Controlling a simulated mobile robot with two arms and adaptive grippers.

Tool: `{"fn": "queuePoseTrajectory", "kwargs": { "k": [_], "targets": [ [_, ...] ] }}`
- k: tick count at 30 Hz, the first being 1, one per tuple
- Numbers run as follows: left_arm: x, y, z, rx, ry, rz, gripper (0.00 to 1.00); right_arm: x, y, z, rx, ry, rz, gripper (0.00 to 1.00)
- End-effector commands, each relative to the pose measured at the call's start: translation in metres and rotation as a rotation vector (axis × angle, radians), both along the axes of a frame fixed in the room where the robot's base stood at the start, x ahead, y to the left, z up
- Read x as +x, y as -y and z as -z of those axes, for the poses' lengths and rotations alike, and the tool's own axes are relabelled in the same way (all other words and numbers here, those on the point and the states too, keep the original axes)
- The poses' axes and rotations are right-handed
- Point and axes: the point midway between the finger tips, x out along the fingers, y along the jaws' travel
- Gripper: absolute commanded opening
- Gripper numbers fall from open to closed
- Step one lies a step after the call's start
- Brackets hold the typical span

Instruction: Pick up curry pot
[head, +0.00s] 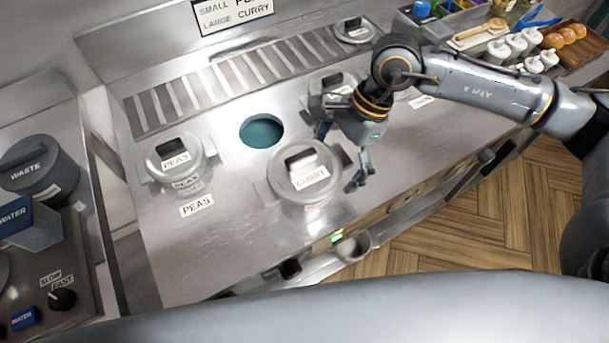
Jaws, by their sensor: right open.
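The curry pot (302,192) is a metal pot with a lid, a dark handle and a "CURRY" label. It stands upright on the steel range top (225,235) near the front edge. My right gripper (341,160) comes in from the right and points down at the pot's right and far side. Its fingers are spread, one behind the pot and one at its right. I cannot tell whether they touch the pot. My left gripper is out of view.
A peas pot (178,165) stands to the left. An open round hole (261,131) lies behind the curry pot. Another lidded pot (328,90) is partly hidden by my right arm. A waste bin (38,168) is at far left. A slatted vent (240,70) runs along the back.

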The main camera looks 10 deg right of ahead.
Motion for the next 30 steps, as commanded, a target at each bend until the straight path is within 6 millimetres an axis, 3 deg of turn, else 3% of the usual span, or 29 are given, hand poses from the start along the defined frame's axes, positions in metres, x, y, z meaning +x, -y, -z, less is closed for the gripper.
{"fn": "queuePoseTrajectory", "kwargs": {
  "k": [1,6,13,27,30],
  "targets": [
    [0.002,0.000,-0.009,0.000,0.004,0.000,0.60,-0.002,-0.003,0.003,0.000,-0.003,-0.001,1.00],
    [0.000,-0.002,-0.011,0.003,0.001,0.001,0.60,-0.003,-0.009,0.020,0.000,0.000,0.000,1.00],
    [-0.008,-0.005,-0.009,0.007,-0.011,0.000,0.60,-0.003,-0.009,0.022,0.001,0.002,0.001,1.00],
    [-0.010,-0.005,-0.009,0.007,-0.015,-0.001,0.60,-0.003,-0.009,0.022,0.000,0.000,0.000,0.04],
    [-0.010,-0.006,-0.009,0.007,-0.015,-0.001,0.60,-0.003,-0.009,0.022,0.000,0.000,0.000,0.03]
  ]
}}
